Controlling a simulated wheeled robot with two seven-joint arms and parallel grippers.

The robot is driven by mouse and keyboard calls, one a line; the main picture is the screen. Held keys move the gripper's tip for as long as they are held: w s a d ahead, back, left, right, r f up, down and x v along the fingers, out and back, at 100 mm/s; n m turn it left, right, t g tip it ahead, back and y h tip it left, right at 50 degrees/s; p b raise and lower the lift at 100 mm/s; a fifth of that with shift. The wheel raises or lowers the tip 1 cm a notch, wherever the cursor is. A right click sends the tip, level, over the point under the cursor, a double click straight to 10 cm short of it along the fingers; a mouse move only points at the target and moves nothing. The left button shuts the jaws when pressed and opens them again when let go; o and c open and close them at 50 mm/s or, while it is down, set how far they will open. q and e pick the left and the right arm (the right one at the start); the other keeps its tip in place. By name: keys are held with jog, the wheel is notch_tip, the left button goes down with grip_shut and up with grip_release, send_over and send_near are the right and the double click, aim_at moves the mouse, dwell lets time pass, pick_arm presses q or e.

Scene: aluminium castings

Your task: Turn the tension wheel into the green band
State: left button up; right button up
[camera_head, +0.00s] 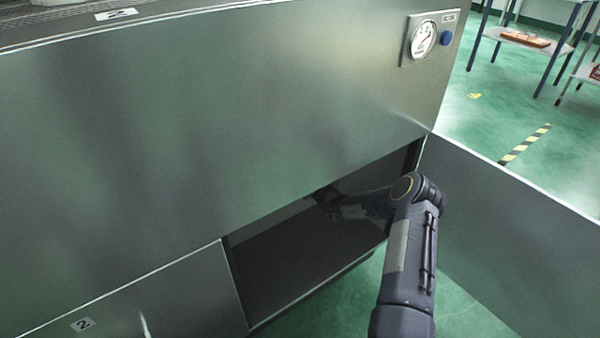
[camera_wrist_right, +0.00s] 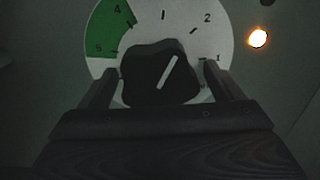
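The tension wheel (camera_wrist_right: 150,85) is a dark knob with a white pointer line, seen in the right wrist view. It sits on a round white dial (camera_wrist_right: 180,25) with numbers and ticks. The pointer tilts up and right, roughly toward the 2 mark, outside the green band (camera_wrist_right: 112,32), which lies at upper left between 4 and 5. My right gripper (camera_wrist_right: 160,68) has one finger on each side of the wheel, with narrow gaps seeming to show. In the head view my right arm reaches into the dark opening, its gripper hard to make out. My left gripper is not in view.
A large metal cabinet (camera_head: 200,110) with a low opening (camera_head: 300,250) fills the head view. A gauge (camera_head: 423,40) and blue button (camera_head: 446,38) are at its upper right. Panels flank the opening. A lit orange lamp (camera_wrist_right: 258,38) is right of the dial. Shelves (camera_head: 530,40) stand behind.

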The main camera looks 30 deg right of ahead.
jog(key=c, duration=0.9)
jog(key=shift+n, duration=0.4)
jog(key=n+p, duration=0.1)
jog(key=n, duration=0.1)
jog(key=shift+n, duration=0.4)
jog(key=n, duration=0.3)
jog(key=shift+d+n+p, duration=0.15)
jog(key=shift+n+p, duration=0.15)
jog(key=n, duration=0.4)
jog(key=shift+d+r+n, duration=0.1)
jog(key=shift+r+n, duration=0.05)
jog(key=shift+n, duration=1.85)
